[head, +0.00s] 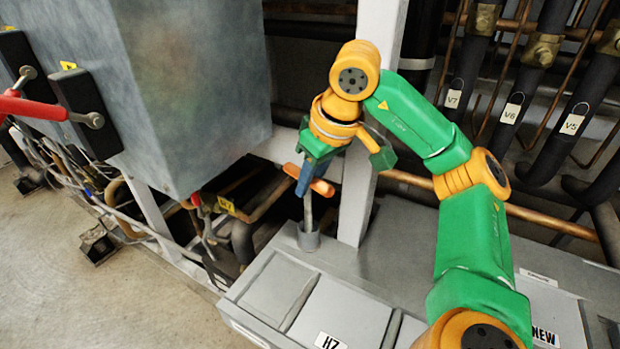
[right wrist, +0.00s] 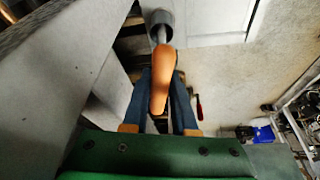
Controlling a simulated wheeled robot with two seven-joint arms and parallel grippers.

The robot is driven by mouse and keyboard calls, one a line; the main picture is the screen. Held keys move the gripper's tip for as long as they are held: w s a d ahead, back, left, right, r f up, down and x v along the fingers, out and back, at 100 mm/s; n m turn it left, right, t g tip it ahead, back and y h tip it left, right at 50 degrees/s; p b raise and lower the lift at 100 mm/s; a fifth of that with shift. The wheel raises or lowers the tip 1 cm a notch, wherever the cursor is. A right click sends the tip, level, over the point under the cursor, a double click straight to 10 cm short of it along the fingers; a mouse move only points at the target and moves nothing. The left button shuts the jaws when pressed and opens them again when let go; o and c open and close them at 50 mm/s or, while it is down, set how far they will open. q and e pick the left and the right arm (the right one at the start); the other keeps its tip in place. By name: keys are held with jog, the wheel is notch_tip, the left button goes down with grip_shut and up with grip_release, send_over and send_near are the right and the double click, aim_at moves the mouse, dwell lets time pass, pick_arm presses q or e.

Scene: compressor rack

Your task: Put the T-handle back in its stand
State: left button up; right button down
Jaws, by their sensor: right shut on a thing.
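The T-handle has an orange crossbar (head: 322,187) and a grey metal shaft (head: 308,212). My right gripper (head: 306,180) is shut on the crossbar from above, with its blue fingers on either side. In the right wrist view the crossbar (right wrist: 161,82) lies between the fingertips (right wrist: 160,76). The shaft points down to the stand, a small grey round cup (head: 309,239) on the grey ledge. The shaft's lower end appears to be inside the cup's mouth, which also shows in the right wrist view (right wrist: 158,18); its depth is hidden. My left gripper is out of view.
A white post (head: 356,195) stands close behind the cup. A large grey metal box (head: 190,80) hangs at the left, with a red-handled lever (head: 35,108) on its side. Labelled bins (head: 340,318) sit in front of the cup. Dark pipes (head: 530,90) run at the back right.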

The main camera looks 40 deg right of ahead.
jog(key=shift+f, duration=0.3)
dwell(0.4)
dwell(0.3)
jog(key=c, duration=0.6)
grip_release()
jog(key=v, duration=0.2)
jog(key=shift+r, duration=0.35)
jog(key=p+v, duration=0.3)
jog(key=v, duration=0.1)
jog(key=shift+r+p, duration=0.1)
jog(key=shift+p, duration=0.2)
jog(key=shift+s+r, duration=0.25)
jog(key=shift+s, duration=0.1)
jog(key=shift+f, duration=0.15)
jog(key=shift+w, duration=0.15)
